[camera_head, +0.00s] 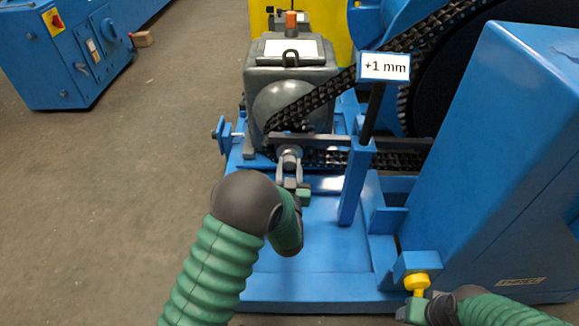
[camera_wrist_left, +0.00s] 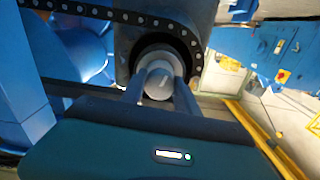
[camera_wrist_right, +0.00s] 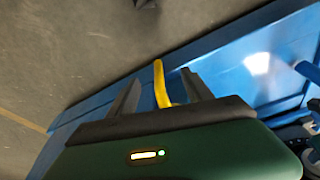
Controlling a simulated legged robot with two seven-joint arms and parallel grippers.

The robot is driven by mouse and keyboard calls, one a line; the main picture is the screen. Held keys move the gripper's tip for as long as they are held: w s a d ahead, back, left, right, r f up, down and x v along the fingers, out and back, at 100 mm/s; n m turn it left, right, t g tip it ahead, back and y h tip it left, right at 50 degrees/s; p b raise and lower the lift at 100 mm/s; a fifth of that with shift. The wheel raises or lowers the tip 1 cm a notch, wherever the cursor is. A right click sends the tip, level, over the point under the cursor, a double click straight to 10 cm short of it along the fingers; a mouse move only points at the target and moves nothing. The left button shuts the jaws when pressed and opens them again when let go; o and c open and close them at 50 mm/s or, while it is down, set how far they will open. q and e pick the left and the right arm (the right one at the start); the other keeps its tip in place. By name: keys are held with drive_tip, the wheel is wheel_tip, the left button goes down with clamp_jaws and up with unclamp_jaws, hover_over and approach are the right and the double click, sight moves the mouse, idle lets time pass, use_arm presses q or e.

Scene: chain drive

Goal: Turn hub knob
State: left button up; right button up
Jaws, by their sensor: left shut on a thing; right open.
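The hub knob (camera_head: 289,157) is a grey round knob on the end of the sprocket hub, in front of the grey motor housing. In the left wrist view the knob (camera_wrist_left: 158,87) shows as a light grey disc with a small mark on its face. My left gripper (camera_head: 290,171) is shut on it, with one finger on each side. My right gripper (camera_head: 416,298) is at the lower right, by a yellow handle (camera_head: 416,282). In the right wrist view my right gripper (camera_wrist_right: 155,88) is open, with the yellow handle between its fingers; contact cannot be told.
A black chain (camera_head: 330,90) runs from the hub up to a large dark wheel. A "+1 mm" sign (camera_head: 384,67) stands on a post right of the knob. A large blue housing (camera_head: 490,160) fills the right side.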

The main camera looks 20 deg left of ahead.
use_arm(q)
clamp_jaws()
drive_tip(key=m+p, duration=0.5)
drive_tip(key=p, duration=0.1)
drive_tip(key=shift+p, duration=0.3)
drive_tip(key=o, duration=0.9)
unclamp_jaws()
drive_tip(key=shift+o, duration=0.2)
